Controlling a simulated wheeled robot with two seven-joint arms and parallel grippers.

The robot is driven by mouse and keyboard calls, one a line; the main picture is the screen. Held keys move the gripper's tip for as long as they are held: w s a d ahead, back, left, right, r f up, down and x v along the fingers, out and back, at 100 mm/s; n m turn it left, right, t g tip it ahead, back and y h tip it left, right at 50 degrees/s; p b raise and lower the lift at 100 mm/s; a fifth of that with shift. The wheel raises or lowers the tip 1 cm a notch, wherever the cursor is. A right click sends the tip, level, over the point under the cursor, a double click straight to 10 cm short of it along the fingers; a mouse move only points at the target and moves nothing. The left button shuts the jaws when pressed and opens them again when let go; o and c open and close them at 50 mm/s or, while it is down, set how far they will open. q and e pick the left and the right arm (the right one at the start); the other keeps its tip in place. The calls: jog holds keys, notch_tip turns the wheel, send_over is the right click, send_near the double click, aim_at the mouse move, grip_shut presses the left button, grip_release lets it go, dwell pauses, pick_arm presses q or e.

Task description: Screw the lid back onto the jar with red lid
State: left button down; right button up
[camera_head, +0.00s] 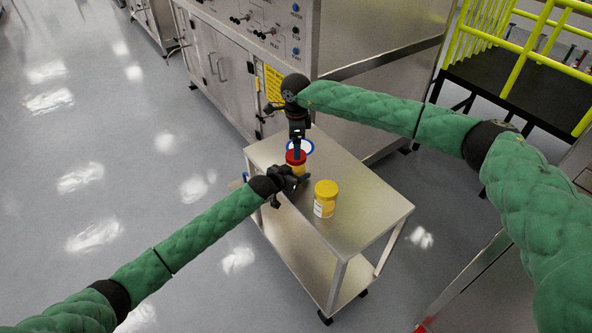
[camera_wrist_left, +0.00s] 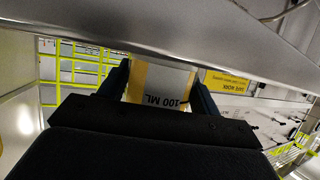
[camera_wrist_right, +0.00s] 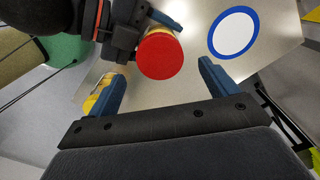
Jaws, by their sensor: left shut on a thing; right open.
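The jar with red lid stands on the steel cart. Its red lid (camera_head: 296,157) is on top in the head view and shows as a red disc in the right wrist view (camera_wrist_right: 160,56). I cannot tell whether the lid is screwed tight. My left gripper (camera_head: 288,179) is shut around the jar's body from the side; the jar's "100 ML" label (camera_wrist_left: 160,88) shows between its fingers. My right gripper (camera_head: 297,148) points down from above, open. In the right wrist view its fingers (camera_wrist_right: 161,90) are spread, with the lid seen beyond them.
A jar with yellow lid (camera_head: 325,198) stands nearby on the cart (camera_head: 365,215). A white disc with blue rim (camera_head: 301,145) marks the cart top behind the red lid. A steel cabinet (camera_head: 250,50) stands behind, and yellow railings (camera_head: 500,40) at the upper right.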

aim_at(296, 167)
jog(key=shift+r+n, duration=1.1)
jog(key=shift+r, duration=0.6)
jog(key=shift+f, duration=0.1)
jog(key=shift+f, duration=3.95)
jog(key=shift+c, duration=0.3)
jog(key=c, duration=1.1)
jog(key=o, duration=1.1)
